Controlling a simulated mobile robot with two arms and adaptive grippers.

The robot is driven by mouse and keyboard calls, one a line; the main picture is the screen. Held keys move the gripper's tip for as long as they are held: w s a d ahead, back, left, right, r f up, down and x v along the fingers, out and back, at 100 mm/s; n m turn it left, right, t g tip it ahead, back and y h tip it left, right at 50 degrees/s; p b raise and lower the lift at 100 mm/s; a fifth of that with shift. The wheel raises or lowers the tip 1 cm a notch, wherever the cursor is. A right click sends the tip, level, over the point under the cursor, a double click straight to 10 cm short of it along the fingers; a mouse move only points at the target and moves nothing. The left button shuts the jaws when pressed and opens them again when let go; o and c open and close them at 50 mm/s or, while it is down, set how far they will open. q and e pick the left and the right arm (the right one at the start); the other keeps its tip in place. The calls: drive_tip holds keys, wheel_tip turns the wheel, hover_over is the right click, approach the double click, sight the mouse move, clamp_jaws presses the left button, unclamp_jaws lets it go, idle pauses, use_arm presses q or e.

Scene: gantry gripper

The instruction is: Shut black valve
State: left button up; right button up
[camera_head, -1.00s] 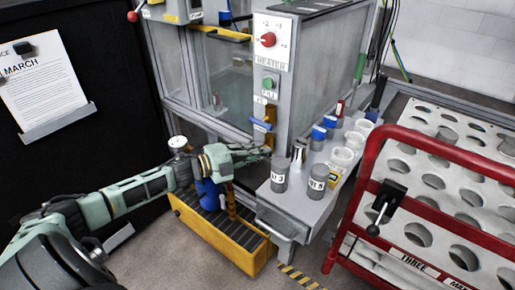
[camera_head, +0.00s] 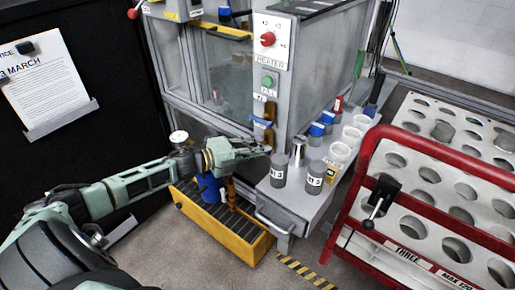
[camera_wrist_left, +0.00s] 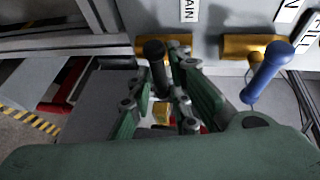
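The black valve's handle (camera_wrist_left: 155,55) shows in the left wrist view, standing out from a brass fitting under a label ending in "AIN". My left gripper (camera_wrist_left: 158,100) has its green fingers apart on either side of this handle; I cannot tell whether they touch it. In the head view, my left gripper (camera_head: 262,150) is at the cabinet's front post, just below the blue valve handle (camera_head: 260,121), and it hides the black valve. The blue handle (camera_wrist_left: 266,72) is right of the gripper in the wrist view. My right gripper is not in view.
Right of the gripper, a grey shelf (camera_head: 290,202) holds labelled jars and white cups. A red-railed rack (camera_head: 455,180) stands at the right. The heater knob (camera_head: 267,39) is above on the post.

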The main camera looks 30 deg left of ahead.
use_arm(q)
drive_tip(key=o, duration=0.3)
drive_tip(key=shift+s+f, duration=0.15)
drive_tip(key=shift+f, duration=0.15)
drive_tip(key=shift+r, duration=0.15)
drive_tip(key=shift+v, duration=5.9)
drive_tip(key=shift+a, duration=0.1)
